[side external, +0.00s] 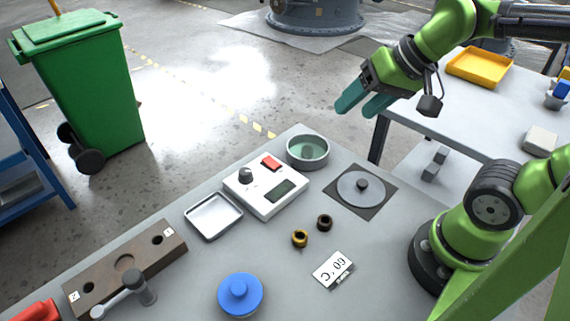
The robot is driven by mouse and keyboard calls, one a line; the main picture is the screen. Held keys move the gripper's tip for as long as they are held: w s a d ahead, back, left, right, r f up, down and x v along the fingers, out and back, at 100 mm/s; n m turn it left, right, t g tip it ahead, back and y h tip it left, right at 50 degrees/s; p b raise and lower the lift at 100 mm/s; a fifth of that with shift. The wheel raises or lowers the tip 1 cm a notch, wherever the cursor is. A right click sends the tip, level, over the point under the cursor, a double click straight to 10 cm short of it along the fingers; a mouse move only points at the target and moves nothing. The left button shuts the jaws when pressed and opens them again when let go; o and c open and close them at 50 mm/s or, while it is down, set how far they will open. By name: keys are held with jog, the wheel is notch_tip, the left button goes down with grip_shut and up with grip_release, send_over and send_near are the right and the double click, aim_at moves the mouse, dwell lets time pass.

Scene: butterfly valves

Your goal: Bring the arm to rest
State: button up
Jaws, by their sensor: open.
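My gripper (366,100) is in the side external view at the upper right, raised well above the table. Its teal fingers point down and to the left. The fingers stand apart and hold nothing. My green arm (448,30) reaches in from the upper right. Its base stands on the right side of the grey work table (188,262). The gripper touches nothing on the table.
Below lie a round green-lined dish (308,150), a white control box (266,189), a metal tray (213,216), a disc plate (361,188), two small rings (300,238), a "60 °C" card (333,269), a blue lidded item (240,295) and a brown block (125,263).

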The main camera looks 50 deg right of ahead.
jog(key=shift+s+a+f+n+t, duration=0.1)
jog(key=shift+s+a+n+t, duration=0.05)
jog(key=shift+s+n, duration=0.3)
jog(key=shift+s+a+f+n+t, duration=0.15)
jog(key=shift+s+n, duration=0.1)
jog(key=shift+s, duration=0.25)
